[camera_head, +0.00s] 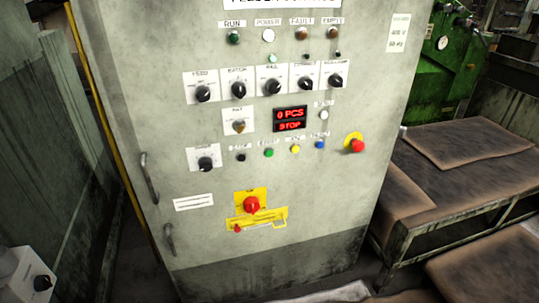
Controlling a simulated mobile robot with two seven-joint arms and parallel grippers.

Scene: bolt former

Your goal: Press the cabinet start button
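A grey control cabinet (315,200) fills the middle of the head view. A row of small push buttons crosses its front: black (241,157), green (269,153), yellow (295,149) and blue (320,145). Their labels are too blurred to read, so I cannot confirm from the lettering which is start. Above them a red-lit display (290,118) reads "0 PCS" and "STOP". A white button or lamp (324,114) sits right of the display. Neither of my grippers is in view.
A red mushroom button (357,146) sticks out right of the row. A red rotary switch (251,205) on yellow is below. Black knobs (273,86) and lamps (268,36) are above. Padded benches (465,150) stand right; a small box (30,275) is lower left.

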